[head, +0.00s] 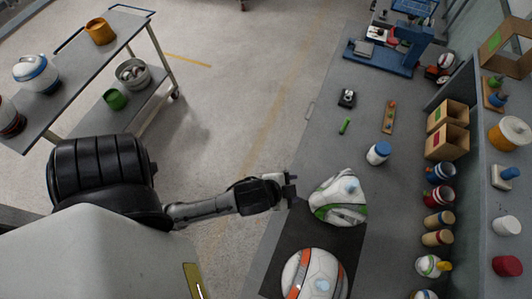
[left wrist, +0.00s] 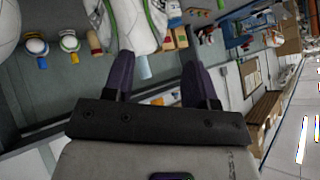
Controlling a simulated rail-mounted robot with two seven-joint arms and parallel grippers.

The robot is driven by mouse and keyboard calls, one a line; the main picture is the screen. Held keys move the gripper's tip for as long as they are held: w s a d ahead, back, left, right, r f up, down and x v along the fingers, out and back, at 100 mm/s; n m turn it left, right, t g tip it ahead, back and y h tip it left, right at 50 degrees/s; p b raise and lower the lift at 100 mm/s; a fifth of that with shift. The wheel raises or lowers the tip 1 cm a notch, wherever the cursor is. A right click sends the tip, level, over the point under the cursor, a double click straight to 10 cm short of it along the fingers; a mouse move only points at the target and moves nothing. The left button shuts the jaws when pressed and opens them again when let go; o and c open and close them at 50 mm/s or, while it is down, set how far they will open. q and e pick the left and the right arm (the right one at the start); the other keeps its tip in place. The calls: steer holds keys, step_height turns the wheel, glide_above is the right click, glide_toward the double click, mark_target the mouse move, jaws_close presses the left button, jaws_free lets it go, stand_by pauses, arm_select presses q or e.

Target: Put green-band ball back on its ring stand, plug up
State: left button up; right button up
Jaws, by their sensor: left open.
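The green-band ball (head: 338,203) is white with green bands and looks slumped and uneven, not round. It rests at the far end of a dark mat (head: 335,243), its light-blue plug (head: 349,186) on the upper side. No ring stand shows under it. My left gripper (head: 291,189) is open and empty, just left of the ball. In the left wrist view the ball (left wrist: 130,22) lies beyond the open fingers (left wrist: 160,62), with the plug (left wrist: 145,67) seen between them, nearer the left finger. My right gripper is not in view.
An orange-band ball (head: 320,263) sits on the near part of the mat. A blue-capped white jar (head: 378,153), a green marker (head: 345,126) and a wooden strip (head: 389,117) stand farther back. Several jars and two wooden boxes (head: 447,140) line the right side.

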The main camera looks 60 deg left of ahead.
arm_select(q)
steer(key=s+f+n+g, duration=0.1)
steer(key=s+f+g, duration=0.1)
steer(key=s, duration=0.3)
steer(key=s+f+n+g+h, duration=0.1)
steer(key=s+f+n+g, duration=0.1)
steer(key=s, duration=0.4)
steer(key=shift+a+g, duration=0.25)
steer(key=shift+g, duration=0.55)
step_height(320, 180, up, 13)
steer(key=p, duration=1.3)
steer(key=shift+r+p, duration=0.2)
steer(key=shift+p, duration=0.1)
steer(key=shift+w, duration=0.1)
